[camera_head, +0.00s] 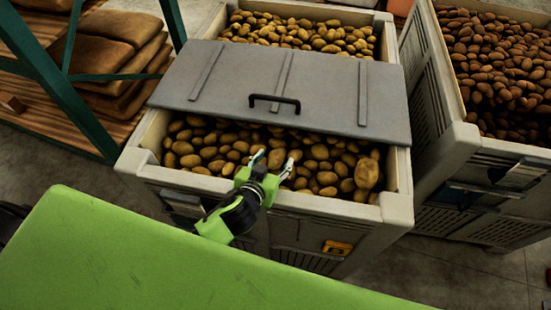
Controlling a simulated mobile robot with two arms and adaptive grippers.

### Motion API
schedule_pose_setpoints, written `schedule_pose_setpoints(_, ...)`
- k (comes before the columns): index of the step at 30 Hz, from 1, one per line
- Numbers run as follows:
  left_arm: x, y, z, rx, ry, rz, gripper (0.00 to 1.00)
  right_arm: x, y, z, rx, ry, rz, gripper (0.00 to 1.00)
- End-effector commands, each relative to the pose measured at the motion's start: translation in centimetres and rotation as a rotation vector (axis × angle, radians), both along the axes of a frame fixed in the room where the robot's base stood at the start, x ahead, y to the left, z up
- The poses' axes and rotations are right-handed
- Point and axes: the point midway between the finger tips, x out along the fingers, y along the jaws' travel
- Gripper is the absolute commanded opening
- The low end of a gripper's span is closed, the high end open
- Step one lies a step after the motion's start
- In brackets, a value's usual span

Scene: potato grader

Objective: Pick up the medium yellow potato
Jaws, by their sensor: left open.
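Many yellow-brown potatoes fill the grey crate (378,212) in the middle, showing in the gap in front of its lid. My left gripper (273,161) is open over the front part of this heap, its two fingers spread and pointing away from me. A yellow potato (276,158) shows between the fingertips; I cannot tell whether they touch it. Several potatoes of like size lie around it, so I cannot single out the medium one for certain. A clearly larger yellow potato (367,173) lies to the right. My right gripper is not in view.
A grey lid (325,85) with a black handle (274,102) covers the crate's middle. The crate's front wall stands close below my gripper. Another crate (452,130) of darker potatoes stands at the right. Brown sacks (105,55) lie on a rack at the left.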

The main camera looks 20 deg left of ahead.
Motion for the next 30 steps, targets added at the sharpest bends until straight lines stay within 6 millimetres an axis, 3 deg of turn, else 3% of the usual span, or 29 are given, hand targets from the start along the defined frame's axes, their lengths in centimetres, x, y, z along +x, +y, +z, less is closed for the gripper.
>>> schedule_pose_setpoints(1, 0.0, 0.0, 0.0, 0.000, 0.000, 0.000, 0.53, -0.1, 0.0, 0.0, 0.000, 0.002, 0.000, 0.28)
schedule_pose_setpoints(6, 0.0, 0.0, 0.0, 0.000, 0.000, 0.000, 0.10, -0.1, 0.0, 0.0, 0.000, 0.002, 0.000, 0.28)
schedule_pose_setpoints(17, 0.0, 0.0, 0.5, 0.000, -0.002, 0.001, 0.10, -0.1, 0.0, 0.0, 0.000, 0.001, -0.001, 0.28)
schedule_pose_setpoints(30, 0.1, 0.0, 8.1, -0.002, -0.006, 0.001, 0.10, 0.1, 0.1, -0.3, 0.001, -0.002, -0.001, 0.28)
